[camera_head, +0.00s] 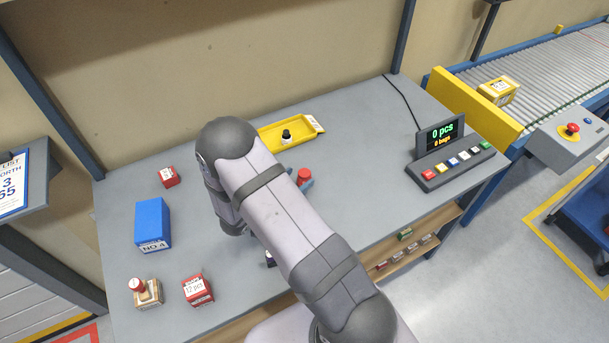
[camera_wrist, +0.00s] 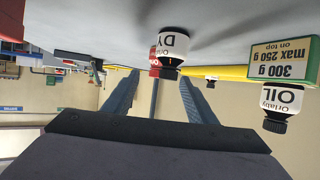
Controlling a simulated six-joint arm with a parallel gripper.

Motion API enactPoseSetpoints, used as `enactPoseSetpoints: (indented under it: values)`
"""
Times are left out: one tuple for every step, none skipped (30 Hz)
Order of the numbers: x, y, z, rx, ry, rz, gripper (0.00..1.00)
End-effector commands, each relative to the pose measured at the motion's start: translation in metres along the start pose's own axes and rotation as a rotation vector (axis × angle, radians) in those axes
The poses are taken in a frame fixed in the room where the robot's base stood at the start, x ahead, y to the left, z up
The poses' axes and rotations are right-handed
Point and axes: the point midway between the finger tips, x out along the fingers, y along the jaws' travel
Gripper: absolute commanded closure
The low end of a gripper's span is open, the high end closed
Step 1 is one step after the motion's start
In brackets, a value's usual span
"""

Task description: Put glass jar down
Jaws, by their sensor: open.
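In the wrist view, which is upside down, the two fingers (camera_wrist: 158,78) are spread apart. I cannot tell whether either finger touches anything.
A yellow tray (camera_head: 266,140) holds a black-capped bottle (camera_head: 287,136). A blue NO 4 box (camera_head: 152,222), red boxes (camera_head: 169,177) (camera_head: 197,290) and a brown box (camera_head: 153,294) stand left. A button panel (camera_head: 455,165) is right. An OIL bottle (camera_wrist: 284,97) is beside a green-and-white box (camera_wrist: 285,60).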

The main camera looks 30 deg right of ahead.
Motion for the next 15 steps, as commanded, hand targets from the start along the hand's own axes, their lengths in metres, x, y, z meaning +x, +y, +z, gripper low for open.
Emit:
enactPoseSetpoints:
  values:
    - [0.006,0.002,-0.002,-0.001,-0.001,0.004,0.48]
    - [0.01,0.001,-0.002,0.0,-0.001,0.004,0.48]
    - [0.014,0.001,-0.002,0.0,0.0,0.002,0.48]
    - [0.017,0.001,-0.001,0.0,0.0,0.002,0.48]
    - [0.019,0.001,-0.001,-0.001,0.0,0.002,0.48]
    - [0.021,0.001,-0.001,-0.001,0.0,0.001,0.48]
    - [0.022,0.001,-0.001,-0.001,0.0,0.0,0.48]
    - [0.023,0.0,-0.001,-0.001,0.0,-0.001,0.48]
    - [0.024,0.0,0.0,0.0,0.0,-0.001,0.48]
    - [0.024,0.0,0.0,0.0,0.0,-0.001,0.48]
    - [0.024,0.0,0.0,0.0,0.0,-0.001,0.48]
    - [0.024,0.0,0.0,0.0,0.0,-0.002,0.48]
    - [0.024,0.0,0.0,0.0,0.0,-0.001,0.48]
    - [0.024,0.0,0.0,0.0,0.0,-0.001,0.48]
    - [0.024,0.0,0.0,0.0,0.0,-0.001,0.51]
